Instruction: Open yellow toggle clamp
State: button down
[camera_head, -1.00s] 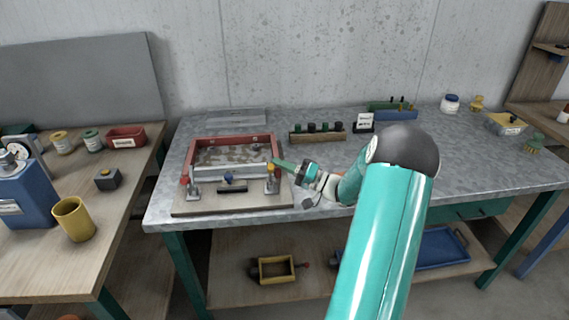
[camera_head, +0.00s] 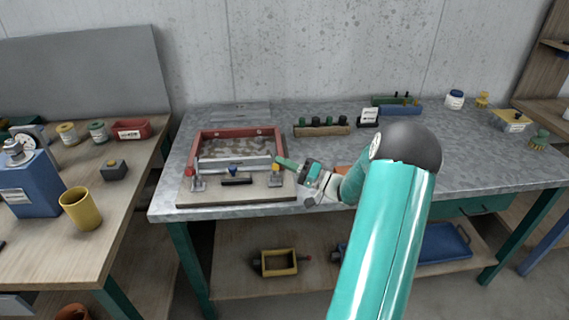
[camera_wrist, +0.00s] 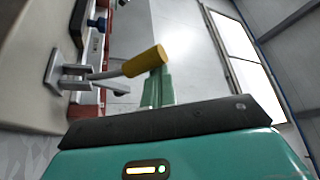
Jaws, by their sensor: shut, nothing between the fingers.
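The yellow toggle clamp (camera_head: 276,174) stands at the front right corner of the red frame fixture. In the wrist view its yellow handle grip (camera_wrist: 146,61) sticks out on a metal lever from its bracket (camera_wrist: 62,72). My gripper (camera_head: 278,160) is at the clamp's upper right in the head view. In the wrist view my green fingers (camera_wrist: 158,86) are shut and empty, right behind the yellow grip, which partly covers them. I cannot tell whether they touch it.
The red frame (camera_head: 238,133) sits on a board with a red clamp (camera_head: 195,178) at left and a blue clamp (camera_head: 235,174) in the middle. A wooden rack (camera_head: 322,130) stands behind my arm.

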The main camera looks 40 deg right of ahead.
jog(key=shift+f, duration=0.15)
notch_tip(320, 180, up, 3)
jog(key=w+d, duration=0.2)
jog(key=v, duration=1)
jog(key=shift+w+d+f, duration=0.25)
jog(key=shift+d+f, duration=0.15)
